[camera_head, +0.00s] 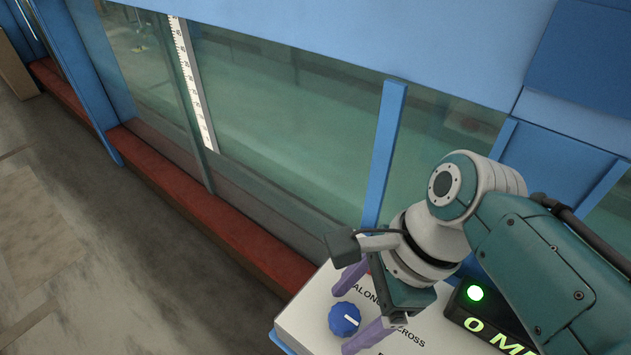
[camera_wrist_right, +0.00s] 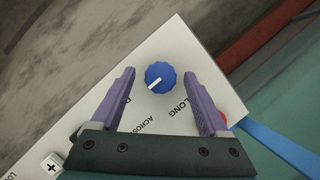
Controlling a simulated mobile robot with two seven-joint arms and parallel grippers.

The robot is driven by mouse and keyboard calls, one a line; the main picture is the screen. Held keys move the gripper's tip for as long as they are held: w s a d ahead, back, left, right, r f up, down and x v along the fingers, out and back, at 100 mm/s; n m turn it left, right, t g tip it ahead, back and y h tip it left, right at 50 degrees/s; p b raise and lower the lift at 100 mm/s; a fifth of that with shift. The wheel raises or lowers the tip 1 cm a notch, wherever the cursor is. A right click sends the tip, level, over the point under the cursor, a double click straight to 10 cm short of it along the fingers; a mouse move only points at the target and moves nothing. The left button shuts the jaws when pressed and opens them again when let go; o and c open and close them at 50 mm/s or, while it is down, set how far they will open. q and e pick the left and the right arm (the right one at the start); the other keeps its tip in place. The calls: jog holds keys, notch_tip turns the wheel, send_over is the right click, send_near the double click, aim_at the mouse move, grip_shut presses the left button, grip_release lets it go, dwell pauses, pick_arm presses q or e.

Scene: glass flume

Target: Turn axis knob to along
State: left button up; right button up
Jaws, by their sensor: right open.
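The blue ribbed axis knob (camera_head: 344,319) sits on a white panel (camera_head: 312,309). Its white pointer line aims right and slightly down in the head view, away from the ALONG label and more toward the ACROSS side. In the right wrist view the knob (camera_wrist_right: 160,75) shows whole, its pointer aiming lower left, with ALONG and ACROSS printed below it. My right gripper (camera_head: 341,322) is open, its purple fingers on either side of the knob with gaps visible in the wrist view (camera_wrist_right: 160,78). Nothing is between the fingers except the knob. My left gripper is out of view.
A blue post (camera_head: 385,150) and the flume's glass wall (camera_head: 290,120) rise behind. A red part (camera_wrist_right: 221,118) is partly hidden by a finger. Open floor (camera_head: 60,230) lies left.

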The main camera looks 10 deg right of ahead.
grip_shut()
dwell(0.7)
